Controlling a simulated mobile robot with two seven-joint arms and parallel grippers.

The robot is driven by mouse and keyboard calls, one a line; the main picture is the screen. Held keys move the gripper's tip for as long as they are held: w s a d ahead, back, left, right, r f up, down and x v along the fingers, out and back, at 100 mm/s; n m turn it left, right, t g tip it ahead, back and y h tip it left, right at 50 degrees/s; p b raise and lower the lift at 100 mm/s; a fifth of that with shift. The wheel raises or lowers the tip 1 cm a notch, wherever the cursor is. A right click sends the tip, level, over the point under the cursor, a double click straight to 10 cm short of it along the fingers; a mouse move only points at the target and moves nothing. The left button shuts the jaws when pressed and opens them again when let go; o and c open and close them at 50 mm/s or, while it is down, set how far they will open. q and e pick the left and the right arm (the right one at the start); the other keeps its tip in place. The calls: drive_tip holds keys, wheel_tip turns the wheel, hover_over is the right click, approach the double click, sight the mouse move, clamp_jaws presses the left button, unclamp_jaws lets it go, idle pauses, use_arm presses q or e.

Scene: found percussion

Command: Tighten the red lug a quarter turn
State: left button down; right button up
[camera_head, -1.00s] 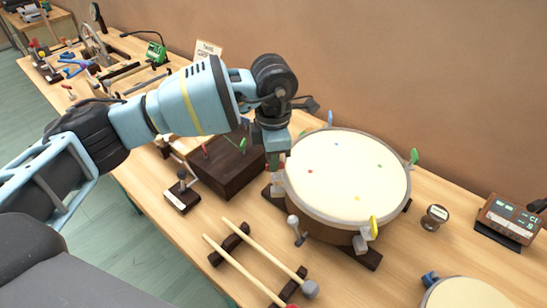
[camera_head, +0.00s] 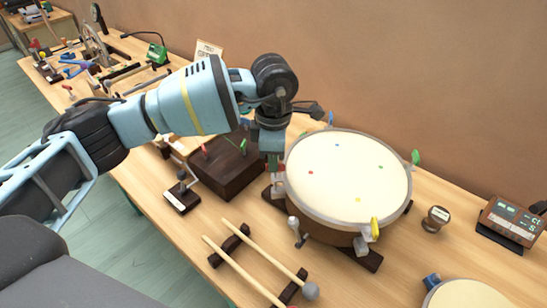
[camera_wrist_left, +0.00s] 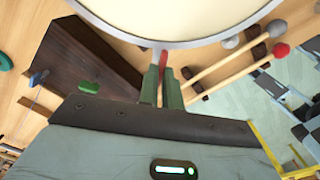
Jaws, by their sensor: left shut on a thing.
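A drum (camera_head: 350,180) with a cream head and brown shell stands on the table, with coloured lugs around its rim. My left gripper (camera_head: 275,163) points down at the drum's left edge. In the left wrist view its two green fingers (camera_wrist_left: 162,88) are shut on the red lug (camera_wrist_left: 163,60), just outside the metal rim. Only the lug's red top shows between the fingers; the rest is hidden. A green lug (camera_head: 416,157) and a yellow lug (camera_head: 375,227) stand elsewhere on the rim. My right gripper is not in view.
A dark wooden box (camera_head: 228,168) stands close left of the gripper. Two mallets (camera_head: 262,252) lie on dark rests in front. A display unit (camera_head: 509,221) and a second drum (camera_head: 466,293) are at the right. A wall runs behind the table.

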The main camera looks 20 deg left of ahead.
use_arm(q)
drive_tip(key=c, duration=1.6)
unclamp_jaws()
drive_tip(key=shift+r, duration=3.95)
